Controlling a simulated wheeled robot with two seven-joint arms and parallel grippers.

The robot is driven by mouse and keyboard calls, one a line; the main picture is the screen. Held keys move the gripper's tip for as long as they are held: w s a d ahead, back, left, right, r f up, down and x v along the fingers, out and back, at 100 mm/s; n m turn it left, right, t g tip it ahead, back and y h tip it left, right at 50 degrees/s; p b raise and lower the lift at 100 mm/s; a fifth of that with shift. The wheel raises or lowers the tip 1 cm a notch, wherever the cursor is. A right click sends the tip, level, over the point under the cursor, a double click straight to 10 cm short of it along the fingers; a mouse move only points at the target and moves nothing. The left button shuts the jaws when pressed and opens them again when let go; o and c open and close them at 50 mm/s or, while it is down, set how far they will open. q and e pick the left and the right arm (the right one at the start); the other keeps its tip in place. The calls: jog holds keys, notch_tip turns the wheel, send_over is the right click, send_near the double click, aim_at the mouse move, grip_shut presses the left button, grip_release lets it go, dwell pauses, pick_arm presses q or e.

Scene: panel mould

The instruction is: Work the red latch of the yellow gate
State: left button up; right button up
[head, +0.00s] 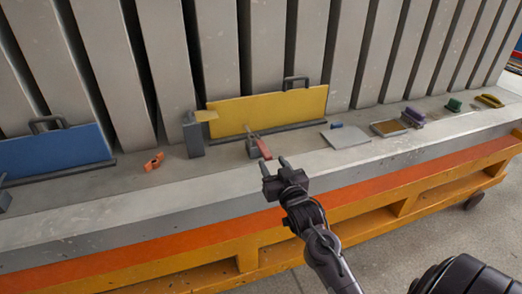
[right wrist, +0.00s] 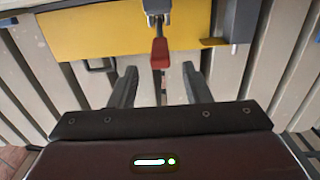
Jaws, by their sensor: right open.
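The yellow gate (head: 285,108) stands upright on the grey ledge against the grey slats. The red latch (head: 264,149) is a short red handle on a grey bracket at the front of the gate. In the right wrist view the red latch (right wrist: 160,52) lies between the lines of my two fingers, just beyond their tips, with the yellow gate (right wrist: 100,38) behind it. My right gripper (head: 275,165) is open and empty, close in front of the latch. I see no contact between them. My left gripper is not in view.
A blue panel (head: 55,150) stands at the left. An orange part (head: 154,162) lies on the ledge, near a grey post (head: 193,135). A grey plate (head: 345,137), a tray (head: 388,128) and brushes (head: 413,117) lie to the right. The ledge's front strip is mostly clear.

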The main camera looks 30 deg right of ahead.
aim_at(260, 141)
jog(key=shift+w+d+r, duration=0.15)
jog(key=shift+w, duration=0.1)
jog(key=x, duration=0.7)
jog(key=shift+w+p, duration=0.1)
jog(key=shift+p, duration=0.25)
grip_shut()
